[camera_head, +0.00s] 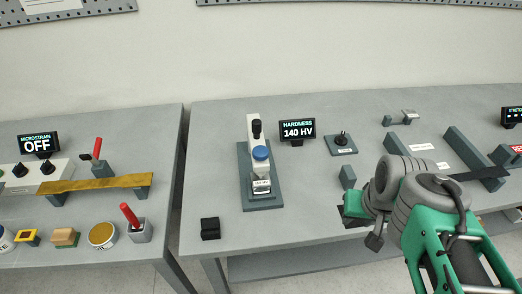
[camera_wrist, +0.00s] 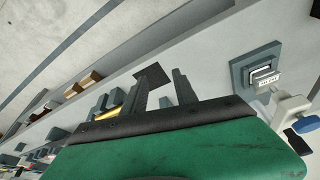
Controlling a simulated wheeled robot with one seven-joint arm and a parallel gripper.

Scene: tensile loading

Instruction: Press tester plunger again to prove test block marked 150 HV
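The hardness tester (camera_head: 258,170) stands upright on a grey base, with a black knob at the top of its white column and a blue cap in front. In the wrist view its blue cap (camera_wrist: 306,126) is at the right edge. A small labelled test block (camera_head: 261,186) sits under the blue cap; its marking is too small to read. The HARDNESS display (camera_head: 298,130) reads 140 HV. My gripper (camera_wrist: 166,88) has its dark fingers apart with nothing between them. It is right of the tester in the head view, clear of it and partly hidden by my wrist.
A black block (camera_head: 210,229) lies near the table's front left edge. A joystick-like knob on a pad (camera_head: 341,143) stands behind my gripper. Grey fixtures (camera_head: 470,152) stand at the right. The left table, across a gap, holds a brass strip (camera_head: 100,184) and red-handled items.

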